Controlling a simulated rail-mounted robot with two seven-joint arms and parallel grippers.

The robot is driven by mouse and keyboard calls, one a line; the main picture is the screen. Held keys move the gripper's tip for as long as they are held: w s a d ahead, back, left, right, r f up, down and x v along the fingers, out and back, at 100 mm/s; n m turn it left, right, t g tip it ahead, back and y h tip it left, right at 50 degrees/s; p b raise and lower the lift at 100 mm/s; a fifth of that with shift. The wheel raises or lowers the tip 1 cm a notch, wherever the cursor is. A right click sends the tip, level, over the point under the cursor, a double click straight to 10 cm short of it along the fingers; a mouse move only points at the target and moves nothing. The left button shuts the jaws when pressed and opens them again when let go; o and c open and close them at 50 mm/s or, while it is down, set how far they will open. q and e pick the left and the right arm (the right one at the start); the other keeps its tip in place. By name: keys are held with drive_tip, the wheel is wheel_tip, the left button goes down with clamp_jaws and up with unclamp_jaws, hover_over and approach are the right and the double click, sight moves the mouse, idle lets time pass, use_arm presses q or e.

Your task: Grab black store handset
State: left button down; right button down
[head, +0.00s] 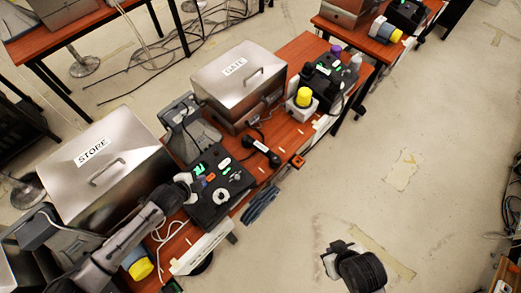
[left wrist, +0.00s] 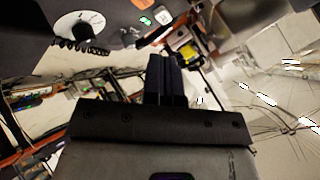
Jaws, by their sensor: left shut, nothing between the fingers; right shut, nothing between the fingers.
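A black handset (head: 262,151) with a pale label lies on the red-brown table, right of the black phone base (head: 222,187) and in front of the GATE box. The label is too small to read. The base also shows upper left in the left wrist view, with its round white dial (left wrist: 80,25). My left gripper (head: 186,184) is at the left edge of that base, beside the STORE box and apart from the handset. Its dark fingers (left wrist: 165,78) are together and empty in the left wrist view. My right gripper (head: 329,262) is shut and empty over the floor, away from the table.
The steel STORE box (head: 120,160) and GATE box (head: 240,80) stand along the back. A yellow-topped container (head: 303,97) and another black device (head: 328,78) stand further right. A blue item (head: 260,204) hangs at the front edge. Open floor lies right.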

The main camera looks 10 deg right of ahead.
use_arm(q)
drive_tip(key=c, duration=0.6)
unclamp_jaws()
